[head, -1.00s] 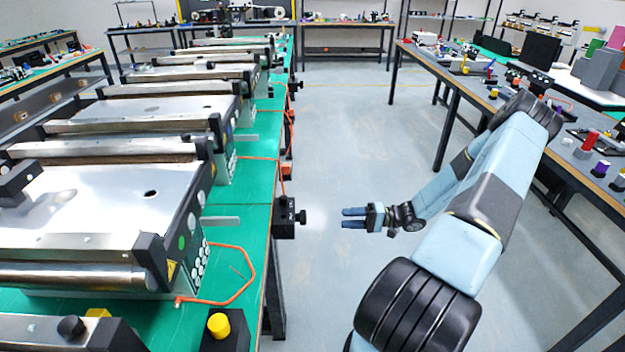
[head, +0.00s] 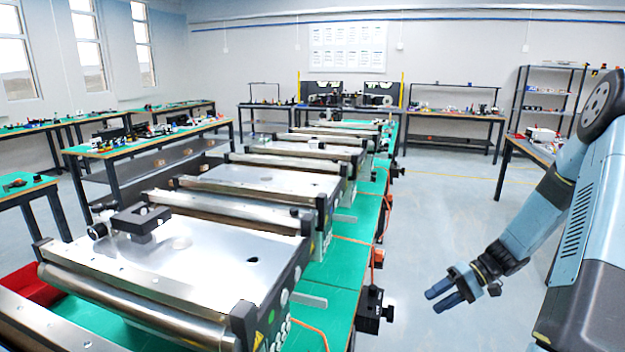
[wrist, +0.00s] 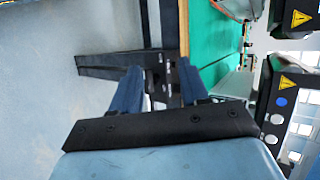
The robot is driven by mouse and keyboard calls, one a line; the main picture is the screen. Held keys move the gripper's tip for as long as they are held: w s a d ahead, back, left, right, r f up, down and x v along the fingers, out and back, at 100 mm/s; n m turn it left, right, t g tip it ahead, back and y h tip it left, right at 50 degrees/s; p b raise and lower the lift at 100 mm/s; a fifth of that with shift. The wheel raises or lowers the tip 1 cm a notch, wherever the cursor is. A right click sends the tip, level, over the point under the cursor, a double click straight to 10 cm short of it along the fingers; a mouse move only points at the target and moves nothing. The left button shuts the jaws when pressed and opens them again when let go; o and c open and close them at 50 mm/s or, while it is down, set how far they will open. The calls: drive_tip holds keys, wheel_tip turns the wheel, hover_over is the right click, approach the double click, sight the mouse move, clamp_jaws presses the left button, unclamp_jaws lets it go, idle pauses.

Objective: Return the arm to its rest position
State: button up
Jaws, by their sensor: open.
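My gripper (head: 446,298) is at the lower right of the head view, at the end of my light blue arm. Its two dark blue fingers point left, towards the conveyor bench, with clear floor around them. The wrist view shows the gripper (wrist: 160,90) from behind, its fingers apart and nothing between them. Beyond the fingers there, a black leg and foot of the bench (wrist: 110,64) show against the floor.
A row of metal mini conveyors (head: 200,255) stands on a green bench (head: 340,275) to the left. A black box with a knob (head: 372,310) sticks out from the bench edge near my gripper. The floor (head: 430,220) between the bench and the right-hand table is free.

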drive_tip(key=s+a+r+t+h, duration=0.2)
drive_tip(key=s+r, duration=0.4)
drive_tip(key=r, duration=0.4)
drive_tip(key=s+a+r+t+h, duration=0.2)
drive_tip(key=s+a+r+h, duration=0.2)
drive_tip(key=s+r, duration=0.3)
drive_tip(key=s+a+r+t+h, duration=0.3)
drive_tip(key=s+r+h, duration=0.2)
drive_tip(key=r, duration=0.8)
drive_tip(key=shift+s+a+r, duration=0.3)
drive_tip(key=shift+s+r, duration=0.1)
drive_tip(key=shift+s, duration=0.85)
drive_tip(key=shift+a, duration=0.1)
